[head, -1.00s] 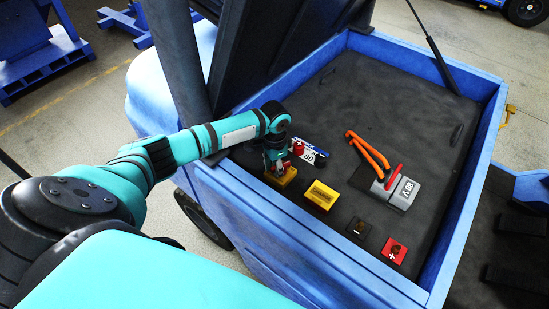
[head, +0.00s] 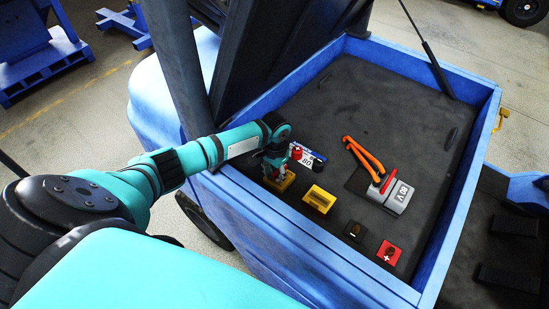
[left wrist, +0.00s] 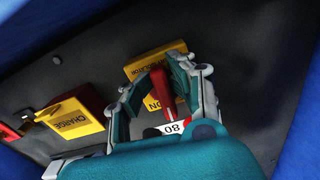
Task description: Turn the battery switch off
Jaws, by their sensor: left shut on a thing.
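The battery switch is a yellow block (head: 283,184) near the left wall of the blue truck's battery bay, and it also shows in the left wrist view (left wrist: 148,62). Its label seems to read ISOLATOR, with ON lower down. A red handle (left wrist: 160,90) stands at the block in the left wrist view. My left gripper (head: 274,174) is down at the block. Its two fingers lie on either side of the red handle and are shut on it. The gripper partly hides the block and label. My right gripper is not in view.
A yellow CHARGE socket (head: 319,200), a black minus terminal (head: 355,231) and a red plus terminal (head: 388,253) lie in a row. A grey plug (head: 396,196) with orange cables lies farther right. Blue walls (head: 346,262) enclose the bay.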

